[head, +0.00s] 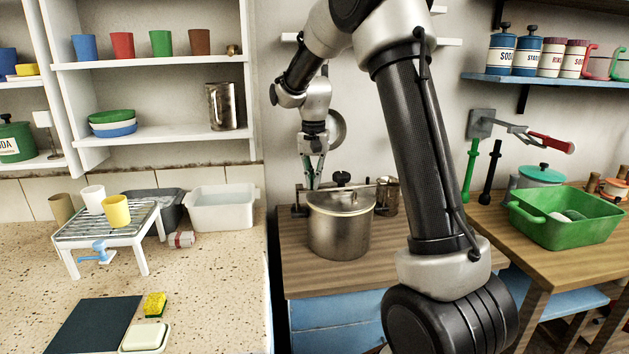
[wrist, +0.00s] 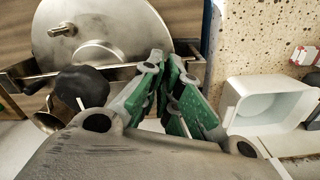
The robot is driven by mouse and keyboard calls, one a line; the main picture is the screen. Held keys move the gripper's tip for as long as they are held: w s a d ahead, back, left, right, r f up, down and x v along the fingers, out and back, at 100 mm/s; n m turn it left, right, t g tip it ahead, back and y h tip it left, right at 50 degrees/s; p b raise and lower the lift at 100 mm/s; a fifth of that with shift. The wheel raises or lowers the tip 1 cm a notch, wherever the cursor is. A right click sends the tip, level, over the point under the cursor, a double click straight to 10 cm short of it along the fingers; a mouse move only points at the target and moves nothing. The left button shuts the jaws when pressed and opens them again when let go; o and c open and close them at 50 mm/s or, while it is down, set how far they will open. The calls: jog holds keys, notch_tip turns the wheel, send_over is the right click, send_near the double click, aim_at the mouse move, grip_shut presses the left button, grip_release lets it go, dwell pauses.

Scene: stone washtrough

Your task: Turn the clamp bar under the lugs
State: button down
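A steel pot (head: 338,236) stands on the wooden worktop under a flat lid (wrist: 125,22). The clamp bar (wrist: 28,78) runs across its top, with a black knob (wrist: 82,87) at the middle. The bar's end (wrist: 193,68) shows just past my fingertips. My gripper (head: 313,184) points down near the bar's left end in the head view. In the wrist view my gripper's green-padded fingertips (wrist: 166,66) are close together and overlap the bar near that end. I cannot tell if they touch or hold it. The lugs are not clear.
A steel mug (head: 387,196) stands right of the pot; it also shows in the wrist view (wrist: 52,115). A white basin (head: 224,208) sits on the stone counter at left. A green tub (head: 565,232) stands on the right table. Shelves (head: 150,62) line the wall.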

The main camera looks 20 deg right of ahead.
dwell(0.4)
jog(key=c, duration=1.5)
grip_release()
jog(key=shift+c, duration=0.2)
jog(key=shift+r, duration=0.1)
notch_tip(320, 180, up, 8)
